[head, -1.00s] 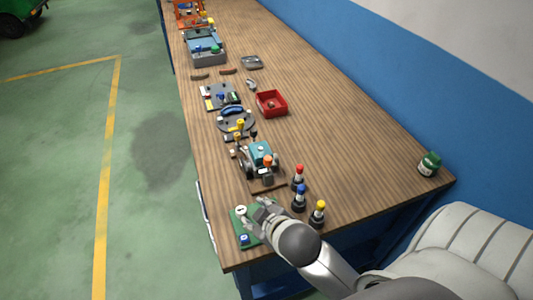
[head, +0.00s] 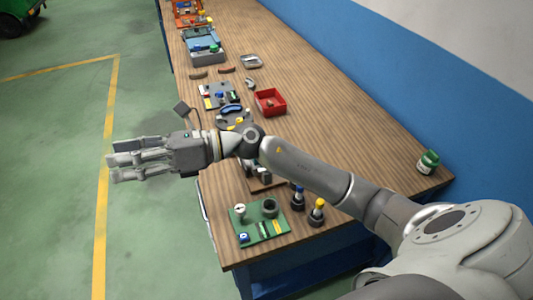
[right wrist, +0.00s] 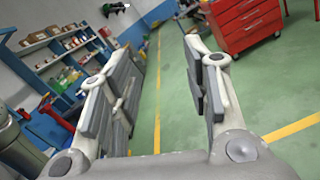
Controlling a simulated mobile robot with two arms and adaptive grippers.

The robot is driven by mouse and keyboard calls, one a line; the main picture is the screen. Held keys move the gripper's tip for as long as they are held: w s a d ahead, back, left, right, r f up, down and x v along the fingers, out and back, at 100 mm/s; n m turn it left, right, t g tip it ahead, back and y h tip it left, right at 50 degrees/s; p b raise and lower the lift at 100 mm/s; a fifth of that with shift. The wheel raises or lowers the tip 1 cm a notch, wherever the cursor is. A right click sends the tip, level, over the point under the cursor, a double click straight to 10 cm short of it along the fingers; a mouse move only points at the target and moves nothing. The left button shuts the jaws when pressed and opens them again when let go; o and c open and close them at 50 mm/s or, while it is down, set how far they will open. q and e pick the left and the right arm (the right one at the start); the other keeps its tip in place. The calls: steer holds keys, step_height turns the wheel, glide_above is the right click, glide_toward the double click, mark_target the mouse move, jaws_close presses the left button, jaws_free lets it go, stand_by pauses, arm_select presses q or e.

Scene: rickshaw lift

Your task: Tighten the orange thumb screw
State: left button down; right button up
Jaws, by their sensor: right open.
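My right gripper (head: 114,167) is open and empty. It reaches out past the left edge of the workbench, over the green floor. In the right wrist view its spread fingers (right wrist: 157,75) have only floor and distant furniture between them. I cannot make out the orange thumb screw now. My right forearm and wrist cross the bench and hide most of the small teal device with the orange part. Only its dark lower part and base (head: 262,183) show below the arm. My left gripper is not in view.
A green board (head: 265,230) with a white knob and dark ring lies at the bench's near end. Blue-topped (head: 298,198) and yellow-topped (head: 317,212) pieces stand right of it. The bench's right side is mostly clear.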

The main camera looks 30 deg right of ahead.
steer(key=w+d+f+n+g+h, duration=0.2)
steer(key=d+f+n+g+h, duration=0.2)
steer(key=d+f+n+h, duration=0.4)
steer(key=d+g+h, duration=0.1)
steer(key=d+h, duration=0.9)
steer(key=d, duration=1.4)
steer(key=f+p, duration=0.1)
steer(key=f, duration=0.2)
steer(key=f+p, duration=0.1)
steer(key=f, duration=0.3)
steer(key=f+p, duration=0.1)
steer(key=f, duration=0.3)
steer(key=shift+w+a+f, duration=0.15)
steer(key=shift+w+a, duration=0.1)
jaws_close()
